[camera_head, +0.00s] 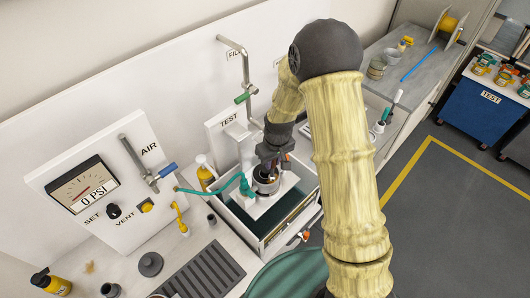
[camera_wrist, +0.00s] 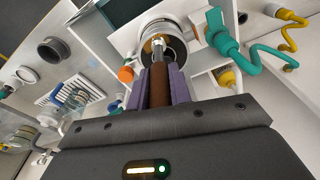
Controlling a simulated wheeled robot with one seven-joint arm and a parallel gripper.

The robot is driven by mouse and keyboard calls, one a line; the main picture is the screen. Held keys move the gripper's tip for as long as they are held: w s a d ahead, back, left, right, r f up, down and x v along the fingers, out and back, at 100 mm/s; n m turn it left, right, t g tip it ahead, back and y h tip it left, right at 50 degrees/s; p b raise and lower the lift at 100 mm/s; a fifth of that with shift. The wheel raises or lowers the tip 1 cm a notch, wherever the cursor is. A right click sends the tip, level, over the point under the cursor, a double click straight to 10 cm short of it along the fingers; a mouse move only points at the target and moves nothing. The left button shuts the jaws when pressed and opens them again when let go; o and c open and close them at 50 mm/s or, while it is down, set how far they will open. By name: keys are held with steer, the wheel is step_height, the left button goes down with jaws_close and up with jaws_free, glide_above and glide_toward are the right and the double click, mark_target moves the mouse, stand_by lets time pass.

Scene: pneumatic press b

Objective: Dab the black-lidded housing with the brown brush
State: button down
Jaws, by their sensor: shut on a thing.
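My gripper (camera_wrist: 160,90) is shut on the brown brush (camera_wrist: 160,80), whose handle stands between the two purple fingers. The brush points away from the wrist, with a pale metal-like tip end over the round housing (camera_wrist: 178,45). The housing shows a metal rim and a dark top. In the head view my gripper (camera_head: 268,163) is directly above the housing (camera_head: 266,186), which sits on a white block over the open tray. The brush is mostly hidden there by the gripper. I cannot tell whether the bristles touch the housing.
A teal hose (camera_head: 215,187) runs to the fixture from the air panel (camera_head: 105,180), whose gauge reads 0 PSI. A yellow bottle (camera_head: 205,174) stands behind it. A black grate (camera_head: 207,272) and dark round parts (camera_head: 150,264) lie on the left counter.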

steer(key=shift+s+a, duration=0.25)
steer(key=shift+a, duration=0.1)
step_height(320, 180, up, 8)
steer(key=s+a+p, duration=0.1)
steer(key=p, duration=0.4)
steer(key=shift+a, duration=0.15)
steer(key=shift+s, duration=0.2)
steer(key=shift+w, duration=0.15)
steer(key=shift+f+b, duration=0.25)
steer(key=shift+b, duration=1)
